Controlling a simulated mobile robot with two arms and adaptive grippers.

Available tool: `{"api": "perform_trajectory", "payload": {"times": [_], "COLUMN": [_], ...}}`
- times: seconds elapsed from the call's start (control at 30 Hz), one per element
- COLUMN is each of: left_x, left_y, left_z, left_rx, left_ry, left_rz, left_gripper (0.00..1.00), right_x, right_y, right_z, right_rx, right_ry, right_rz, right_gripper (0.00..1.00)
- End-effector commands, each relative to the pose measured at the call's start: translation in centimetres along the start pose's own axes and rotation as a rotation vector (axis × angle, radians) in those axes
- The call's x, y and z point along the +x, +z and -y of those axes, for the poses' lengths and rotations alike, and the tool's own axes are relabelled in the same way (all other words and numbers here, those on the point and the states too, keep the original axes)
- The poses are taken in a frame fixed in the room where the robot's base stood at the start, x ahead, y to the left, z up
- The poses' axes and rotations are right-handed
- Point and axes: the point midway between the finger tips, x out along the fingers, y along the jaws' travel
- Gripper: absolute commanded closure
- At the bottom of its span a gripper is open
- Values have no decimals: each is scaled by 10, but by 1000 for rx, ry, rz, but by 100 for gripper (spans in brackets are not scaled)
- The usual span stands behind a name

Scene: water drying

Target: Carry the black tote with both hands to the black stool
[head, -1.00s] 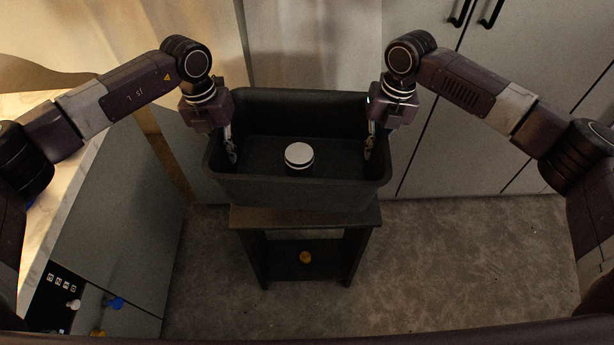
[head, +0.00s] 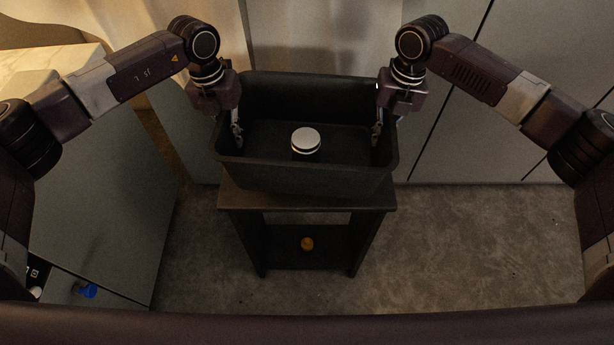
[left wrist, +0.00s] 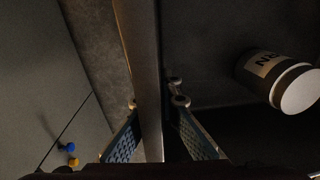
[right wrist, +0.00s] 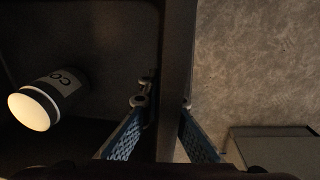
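The black tote (head: 300,178) is in the middle of the head view, upright, over the top of the black stool (head: 236,196). I cannot tell whether its base touches the stool. A dark canister with a white lid (head: 306,139) stands inside the tote. My left gripper (head: 237,138) is shut on the tote's left wall, one finger on each side of it, as the left wrist view (left wrist: 155,102) shows. My right gripper (head: 376,138) is shut on the right wall in the same way, seen in the right wrist view (right wrist: 166,102).
Grey cabinets (head: 500,110) stand behind and to the right. A counter (head: 100,190) with a blue knob (head: 85,290) is at left. A small yellow object (head: 307,244) is low within the stool's frame. The floor (head: 470,240) at right is clear.

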Motion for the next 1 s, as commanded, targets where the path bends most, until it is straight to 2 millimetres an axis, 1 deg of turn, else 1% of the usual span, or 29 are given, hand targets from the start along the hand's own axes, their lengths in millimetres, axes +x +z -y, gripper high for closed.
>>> {"api": "perform_trajectory", "payload": {"times": [0.03,0.1,0.47,0.67,1.0], "left_x": [6,8,7,10,24], "left_y": [1,1,1,1,1], "left_z": [-4,-4,-4,-4,-5], "left_rx": [-4,-4,-4,-4,-4], "left_ry": [5,5,5,5,5], "left_rz": [2,2,1,1,1], "left_gripper": [100,100,100,100,100], "right_x": [6,8,7,10,24], "right_y": [1,2,1,1,1], "right_z": [3,3,3,4,5], "right_rx": [4,4,4,4,4], "right_ry": [-4,-4,-4,-4,-4], "right_rz": [3,3,3,2,2], "right_gripper": [100,100,100,100,100]}}
